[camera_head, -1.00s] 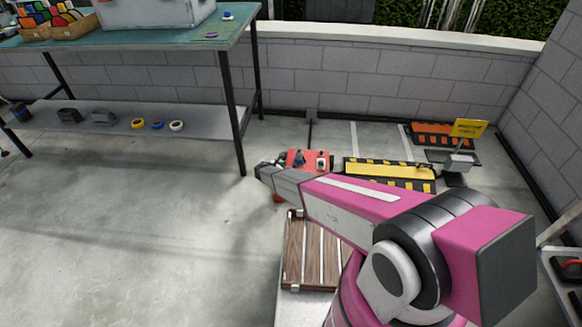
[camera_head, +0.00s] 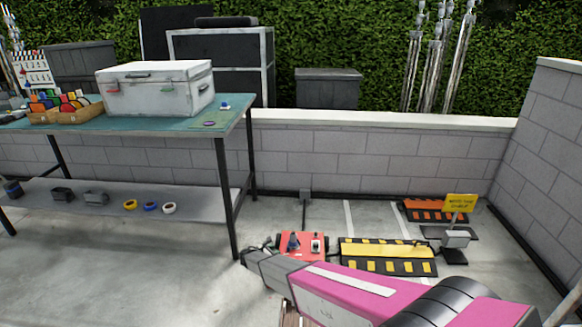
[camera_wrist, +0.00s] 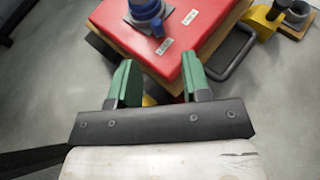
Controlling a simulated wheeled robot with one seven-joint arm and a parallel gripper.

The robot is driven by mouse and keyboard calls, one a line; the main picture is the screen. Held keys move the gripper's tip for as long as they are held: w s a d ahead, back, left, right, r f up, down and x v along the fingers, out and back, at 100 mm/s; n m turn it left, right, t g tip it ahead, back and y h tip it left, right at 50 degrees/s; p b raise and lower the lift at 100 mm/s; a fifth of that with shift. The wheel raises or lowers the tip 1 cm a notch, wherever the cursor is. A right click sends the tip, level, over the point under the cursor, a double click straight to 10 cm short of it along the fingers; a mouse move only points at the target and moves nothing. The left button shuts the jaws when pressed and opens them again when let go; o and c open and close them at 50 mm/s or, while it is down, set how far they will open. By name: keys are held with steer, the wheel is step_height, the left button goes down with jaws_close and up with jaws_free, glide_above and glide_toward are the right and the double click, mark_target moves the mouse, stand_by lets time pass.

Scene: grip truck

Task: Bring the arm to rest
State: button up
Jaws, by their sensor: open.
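My gripper (camera_wrist: 157,85) shows in the wrist view with its two green fingers apart and nothing between them. Below and beyond the fingers is a red-topped box (camera_wrist: 173,38) with a blue fitting (camera_wrist: 146,14) and small white labels on top. Whether the fingers touch the box I cannot tell. In the head view my pink and grey arm reaches from the lower right toward the same red box (camera_head: 302,246) on the floor. The fingers are hidden or too small to make out there.
A green-topped table (camera_head: 165,125) stands at left with a white case (camera_head: 155,90) on it; its lower shelf (camera_head: 190,200) holds tape rolls. Yellow-black ramps (camera_head: 388,250), an orange-black ramp (camera_head: 432,211) and a yellow sign (camera_head: 460,203) lie right of the red box. A block wall (camera_head: 400,155) closes the back.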

steer(key=s+d+r+m+g+y, duration=0.1)
steer(key=s+d+r+m+g, duration=0.35)
steer(key=d+r+m, duration=0.4)
steer(key=s+d+r+m+g+y, duration=0.1)
steer(key=s+d+r+m+g, duration=0.35)
steer(key=d+r, duration=0.7)
steer(key=s+d+r+m+y, duration=0.4)
steer(key=s+d+r+m, duration=0.2)
steer(key=s+r, duration=0.2)
steer(key=s+d+r+m+y, duration=0.3)
steer(key=s+d+r+m, duration=0.3)
steer(key=s, duration=0.4)
steer(key=shift+s+d+r+m+y, duration=0.3)
steer(key=shift+s+r+m+y, duration=0.1)
steer(key=shift+r+m, duration=0.4)
